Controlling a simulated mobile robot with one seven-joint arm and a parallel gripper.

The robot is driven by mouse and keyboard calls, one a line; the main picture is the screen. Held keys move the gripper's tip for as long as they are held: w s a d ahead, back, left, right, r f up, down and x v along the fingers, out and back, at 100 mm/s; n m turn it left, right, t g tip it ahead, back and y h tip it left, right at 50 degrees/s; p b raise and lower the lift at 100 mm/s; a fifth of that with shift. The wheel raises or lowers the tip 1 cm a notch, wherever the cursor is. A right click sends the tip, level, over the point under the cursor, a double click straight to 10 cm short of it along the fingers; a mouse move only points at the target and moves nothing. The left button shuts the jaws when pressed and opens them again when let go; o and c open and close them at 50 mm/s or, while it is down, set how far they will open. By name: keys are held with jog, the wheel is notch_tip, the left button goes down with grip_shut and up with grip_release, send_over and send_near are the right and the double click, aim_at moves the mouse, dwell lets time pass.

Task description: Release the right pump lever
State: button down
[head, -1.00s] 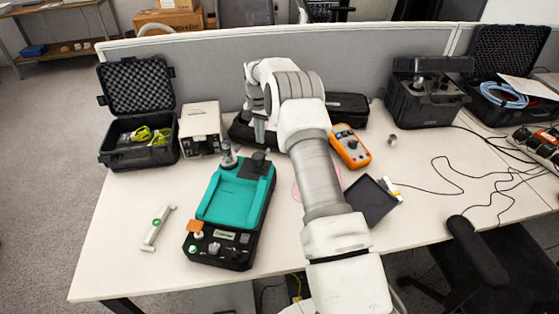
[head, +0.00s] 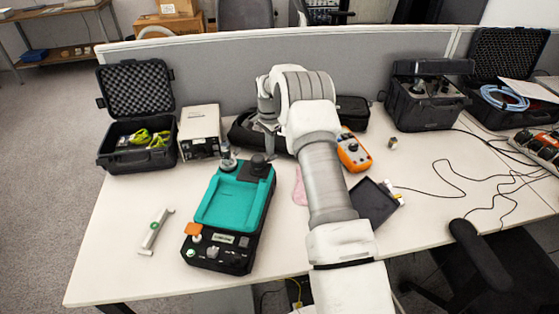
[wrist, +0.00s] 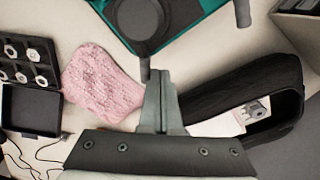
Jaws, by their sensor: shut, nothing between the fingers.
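The teal-topped unit with a black base (head: 236,203) lies on the table, its knobs and display toward the front edge. At its far end stand a grey upright part (head: 228,160) and a black round part (head: 259,164). In the wrist view the black round part (wrist: 138,22) is at the top, with a short dark rod (wrist: 145,70) reaching toward my gripper; I cannot tell whether this is the right pump lever. My gripper (wrist: 160,74) is shut and empty, its tips close beside the rod; contact is unclear. In the head view it (head: 270,150) hangs just right of the black part.
A pink cloth (wrist: 100,84) lies left of my gripper in the wrist view, an open black pouch (wrist: 270,90) right. An orange meter (head: 354,153) and black tray (head: 372,201) lie right of my arm. A grey box (head: 199,130) stands behind the unit.

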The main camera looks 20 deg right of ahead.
jog(key=s+m, duration=0.1)
jog(key=m, duration=0.1)
jog(key=s+d+m, duration=0.1)
jog(key=m, duration=0.1)
jog(key=shift+s, duration=0.1)
jog(key=s+a+r+n+t+p, duration=0.1)
jog(key=s+a+r+n, duration=0.15)
jog(key=s+r, duration=0.55)
jog(key=s+a+r+n+t+p, duration=0.1)
jog(key=s+a+r+n, duration=0.2)
jog(key=r, duration=0.9)
jog(key=s+a+r+n+t+p, duration=0.1)
jog(key=s+a+r+p, duration=0.15)
jog(key=s+r, duration=0.6)
jog(key=s+a+r+n+t, duration=0.1)
jog(key=s+a+r+n, duration=0.1)
jog(key=s+n, duration=0.4)
jog(key=s+a+r+n+t, duration=0.1)
jog(key=s+n, duration=0.5)
jog(key=s, duration=0.7)
jog(key=shift+a+r+t+b, duration=0.3)
jog(key=shift+a+r+b, duration=0.15)
jog(key=shift+a, duration=0.55)
